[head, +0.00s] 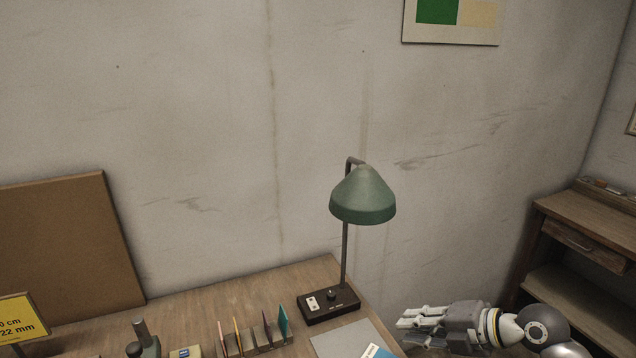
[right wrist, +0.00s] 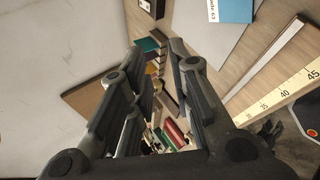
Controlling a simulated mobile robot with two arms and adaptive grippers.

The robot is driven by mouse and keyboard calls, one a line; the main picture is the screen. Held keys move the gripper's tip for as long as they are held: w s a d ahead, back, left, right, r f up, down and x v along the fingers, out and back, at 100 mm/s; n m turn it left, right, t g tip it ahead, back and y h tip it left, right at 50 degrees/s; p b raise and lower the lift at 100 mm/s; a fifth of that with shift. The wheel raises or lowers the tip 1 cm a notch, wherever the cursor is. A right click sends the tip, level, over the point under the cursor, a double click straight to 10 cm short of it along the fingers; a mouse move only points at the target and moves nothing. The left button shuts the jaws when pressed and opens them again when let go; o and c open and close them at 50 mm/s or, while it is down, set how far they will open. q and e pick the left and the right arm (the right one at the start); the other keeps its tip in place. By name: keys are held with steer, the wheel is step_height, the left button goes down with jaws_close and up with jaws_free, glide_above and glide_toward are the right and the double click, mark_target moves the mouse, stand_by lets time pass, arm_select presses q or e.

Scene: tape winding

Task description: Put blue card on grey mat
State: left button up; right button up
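A rack (head: 262,345) on the table holds several upright thin cards, with a teal-blue card (head: 283,320) at its right end. The teal card also shows in the right wrist view (right wrist: 148,44), between and beyond my fingers. The grey mat (head: 345,337) lies flat to the right of the rack and shows at the top of the right wrist view (right wrist: 215,28). A white label with a blue part (head: 377,352) lies on the mat. My right gripper (head: 408,320) is open and empty, to the right of the mat; its fingers (right wrist: 156,48) are apart. My left gripper is not in view.
A green desk lamp (head: 362,195) stands behind the mat. A brown board (head: 65,245) leans on the wall at left, with a yellow sign (head: 22,318) in front. A ruler (right wrist: 275,97) lies along the table's edge. A wooden shelf unit (head: 585,235) stands at right.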

steer(key=s+a+r+m+t+y, duration=0.1)
steer(key=a+r+t+y, duration=0.35)
steer(key=a+r, duration=0.3)
steer(key=d+r+m+t+h, duration=0.55)
steer(key=m+t, duration=0.35)
steer(key=m, duration=0.2)
steer(key=s+d+f+m+g+h, duration=0.3)
steer(key=d+f+m+h, duration=0.2)
steer(key=f+m+h, duration=0.15)
steer(key=s+d+f+m+g+h, duration=0.2)
steer(key=d+f+m+g+h, duration=0.1)
steer(key=d+f+m+h, duration=0.25)
steer(key=s+a+f+g+y, duration=0.2)
steer(key=s+a+f+g, duration=0.15)
steer(key=s+f, duration=0.3)
steer(key=s+a+f+m+g+y, duration=0.1)
steer(key=s+a+f+g, duration=0.3)
steer(key=s, duration=0.4)
steer(key=s+a+f+g+y, duration=0.2)
steer(key=s+f+g, duration=0.2)
steer(key=s+f, duration=0.25)
step_height(320, 180, down, 26)
steer(key=s+g, duration=0.1)
steer(key=s, duration=0.1)
steer(key=s+d+f+g, duration=0.1)
steer(key=s+d+f, duration=0.2)
steer(key=s+f, duration=1.3)
